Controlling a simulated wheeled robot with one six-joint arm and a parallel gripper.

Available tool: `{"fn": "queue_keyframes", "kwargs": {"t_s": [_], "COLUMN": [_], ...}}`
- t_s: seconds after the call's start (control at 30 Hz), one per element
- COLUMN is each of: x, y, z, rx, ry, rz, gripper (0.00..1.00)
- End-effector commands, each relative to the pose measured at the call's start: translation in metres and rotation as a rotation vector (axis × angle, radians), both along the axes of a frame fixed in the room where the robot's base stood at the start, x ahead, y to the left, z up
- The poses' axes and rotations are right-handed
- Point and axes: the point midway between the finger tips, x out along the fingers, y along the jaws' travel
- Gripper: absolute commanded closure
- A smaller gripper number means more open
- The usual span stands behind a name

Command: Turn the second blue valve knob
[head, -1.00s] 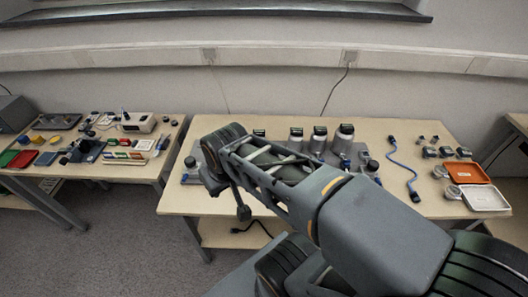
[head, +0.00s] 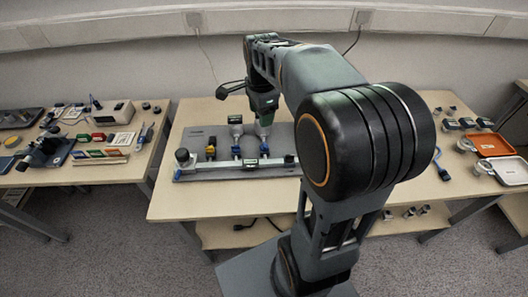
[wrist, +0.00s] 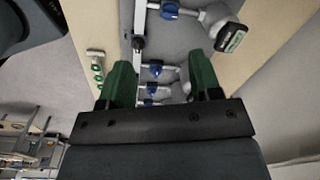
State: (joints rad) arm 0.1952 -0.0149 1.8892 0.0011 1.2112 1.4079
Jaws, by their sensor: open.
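A grey valve rig (head: 215,172) with a pipe along its front edge lies on the middle table. Blue valve knobs sit along it, one left of my gripper (head: 236,150) and one just below it (head: 264,149). My gripper (head: 265,118) points down over the rig, open and empty. In the wrist view its green fingers (wrist: 162,72) stand apart, with two blue knobs between and beyond them, a nearer-centre one (wrist: 155,69) and a lower one (wrist: 150,90). Another blue knob (wrist: 169,10) is at the top. My arm hides the rig's right end.
A yellow part (head: 210,151) and a black-capped cylinder (head: 183,157) stand at the rig's left. Orange (head: 490,145) and white (head: 512,170) trays lie at the table's right.

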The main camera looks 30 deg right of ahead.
Motion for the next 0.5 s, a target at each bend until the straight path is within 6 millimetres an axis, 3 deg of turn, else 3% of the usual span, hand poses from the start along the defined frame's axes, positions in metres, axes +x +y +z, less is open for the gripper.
{"fn": "queue_keyframes", "kwargs": {"t_s": [0.03, 0.2, 0.37, 0.5], "x": [0.008, 0.021, 0.025, 0.025], "y": [-0.007, -0.019, -0.022, -0.021], "z": [-0.014, -0.025, -0.040, -0.065], "rx": [0.006, 0.017, 0.020, 0.020], "ry": [0.014, 0.046, 0.055, 0.058], "rz": [-0.088, -0.301, -0.366, -0.368], "gripper": [0.42, 0.42, 0.42, 0.42]}}
